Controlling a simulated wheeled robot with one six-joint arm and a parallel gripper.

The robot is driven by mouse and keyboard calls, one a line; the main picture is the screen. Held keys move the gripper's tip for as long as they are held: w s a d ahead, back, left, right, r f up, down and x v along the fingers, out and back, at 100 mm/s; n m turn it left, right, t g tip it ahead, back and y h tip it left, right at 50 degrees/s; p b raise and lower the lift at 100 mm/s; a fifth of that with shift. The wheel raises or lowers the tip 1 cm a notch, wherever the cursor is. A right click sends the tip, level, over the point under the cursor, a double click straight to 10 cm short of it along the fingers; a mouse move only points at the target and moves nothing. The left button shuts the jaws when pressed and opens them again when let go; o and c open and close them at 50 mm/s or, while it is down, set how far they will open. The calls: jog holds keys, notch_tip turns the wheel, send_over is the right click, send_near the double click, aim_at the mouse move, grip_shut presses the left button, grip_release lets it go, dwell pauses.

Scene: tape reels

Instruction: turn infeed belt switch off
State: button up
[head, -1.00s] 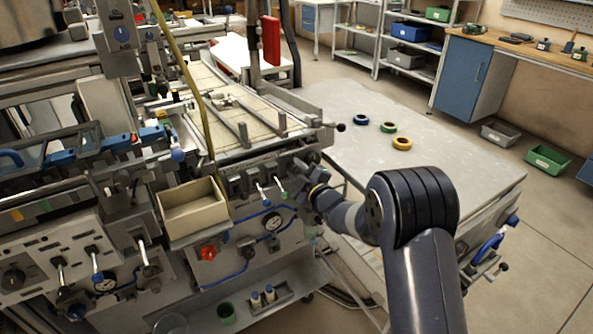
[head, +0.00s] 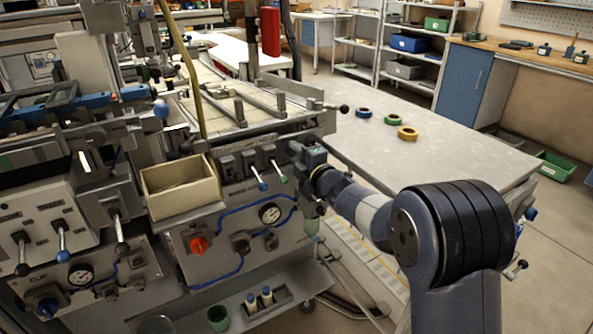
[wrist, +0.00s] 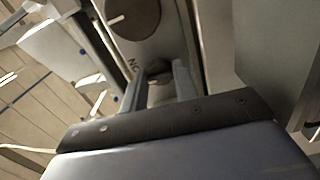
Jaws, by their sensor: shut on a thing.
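My gripper (head: 298,152) is at the right end of the machine's front panel (head: 200,262), beside a row of small lever switches. In the wrist view, my two gripper fingers (wrist: 158,88) are closed around a small dark switch lever (wrist: 158,70) on a grey plate. A lever with a blue tip (head: 263,186) and one with a green tip (head: 283,179) stand left of my gripper. The held lever is hidden in the head view, and I cannot read a name for it.
An open beige box (head: 180,205) sits left of the levers. A grey table (head: 440,150) with blue, green and yellow tape reels (head: 408,134) stands to the right. A round dark knob (wrist: 132,18) shows in the wrist view.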

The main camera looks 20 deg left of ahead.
jog(key=n+b, duration=0.7)
jog(key=b, duration=0.1)
jog(key=shift+n, duration=0.4)
jog(key=o, duration=1)
jog(key=shift+c, duration=0.2)
jog(key=v, duration=1)
jog(key=shift+s+d, duration=0.2)
jog(key=shift+s, duration=0.1)
